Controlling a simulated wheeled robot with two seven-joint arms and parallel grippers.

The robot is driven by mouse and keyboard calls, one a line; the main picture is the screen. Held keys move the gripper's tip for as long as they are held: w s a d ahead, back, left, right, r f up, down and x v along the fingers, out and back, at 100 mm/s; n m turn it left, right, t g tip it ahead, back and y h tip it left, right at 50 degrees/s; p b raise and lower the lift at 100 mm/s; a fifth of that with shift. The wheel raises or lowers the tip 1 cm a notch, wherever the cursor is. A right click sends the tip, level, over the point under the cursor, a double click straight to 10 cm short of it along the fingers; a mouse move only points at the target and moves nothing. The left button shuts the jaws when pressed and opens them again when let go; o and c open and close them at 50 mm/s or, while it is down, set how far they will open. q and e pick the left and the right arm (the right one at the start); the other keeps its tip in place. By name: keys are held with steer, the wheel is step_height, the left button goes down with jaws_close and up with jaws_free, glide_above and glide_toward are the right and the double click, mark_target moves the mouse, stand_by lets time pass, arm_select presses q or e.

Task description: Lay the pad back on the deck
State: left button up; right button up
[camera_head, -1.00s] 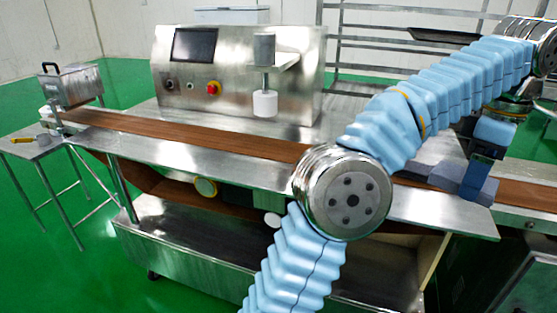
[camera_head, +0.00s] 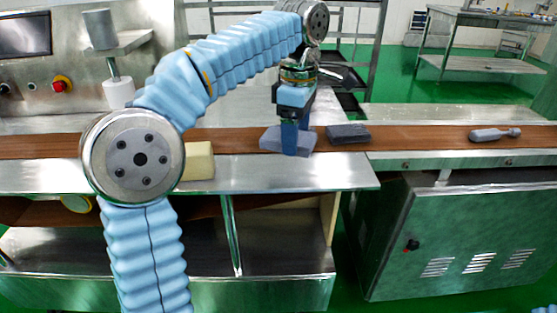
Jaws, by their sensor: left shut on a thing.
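My left gripper (camera_head: 290,148) points down over the front of the brown belt, with its dark blue fingers shut on a blue-grey pad (camera_head: 271,138). The fingers cover the middle of the pad, and its two ends show on either side. The pad is at the belt's front edge, by the steel deck (camera_head: 345,172). I cannot tell whether its underside touches the surface. My right gripper is not in view.
A dark grey block (camera_head: 348,134) lies on the belt (camera_head: 420,137) just right of the pad. A cream block (camera_head: 199,161) stands left, partly behind my left arm. A grey tool (camera_head: 494,135) lies on the belt farther right. The steel machine (camera_head: 40,85) stands back left.

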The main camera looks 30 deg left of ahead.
mark_target(280, 172)
arm_select(q)
steer(key=a+f, duration=0.2)
steer(key=f, duration=0.1)
steer(key=shift+s+a, duration=0.15)
steer(key=shift+s, duration=0.2)
steer(key=f, duration=0.1)
steer(key=f+b, duration=0.1)
steer(key=f, duration=0.1)
steer(key=shift+s+a+f, duration=0.1)
steer(key=shift+a+f, duration=0.15)
steer(key=shift+a, duration=0.1)
steer(key=shift+f, duration=0.2)
steer(key=shift+f, duration=0.15)
steer(key=o, duration=1)
step_height(280, 172, up, 11)
steer(key=shift+r+p, duration=0.2)
steer(key=shift+p, duration=1.05)
steer(key=shift+r, duration=0.5)
